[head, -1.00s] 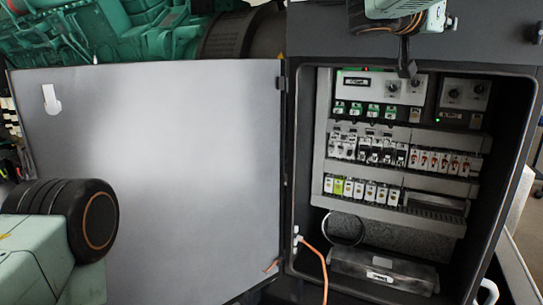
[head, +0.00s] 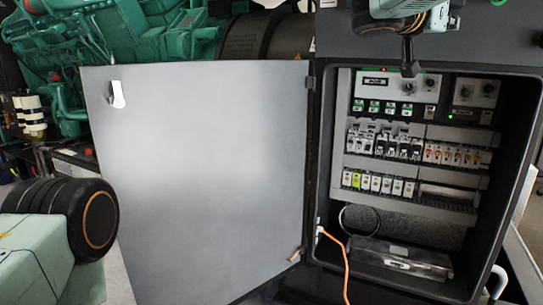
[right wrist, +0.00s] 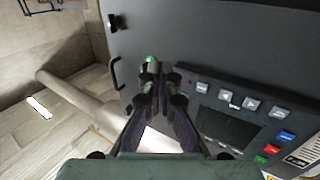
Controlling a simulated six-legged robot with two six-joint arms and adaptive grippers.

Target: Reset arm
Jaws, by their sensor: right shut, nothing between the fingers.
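My right gripper (head: 410,60) hangs in from the top of the head view, in front of the open control cabinet's upper edge. In the right wrist view its fingers (right wrist: 152,68) are together and empty, pointing at a dark control panel (right wrist: 200,45). A small green round spot (right wrist: 152,59) shows at the fingertips; I cannot tell whether they touch it. Part of my left arm (head: 60,225) shows at the left of the head view, but its gripper is out of view.
The cabinet door (head: 200,190) stands wide open to the left. Inside the cabinet are rows of breakers (head: 385,143). An orange cable (head: 345,265) hangs at the cabinet's lower left. Green engine parts (head: 80,50) stand behind. Coloured buttons (right wrist: 287,136) sit on the panel.

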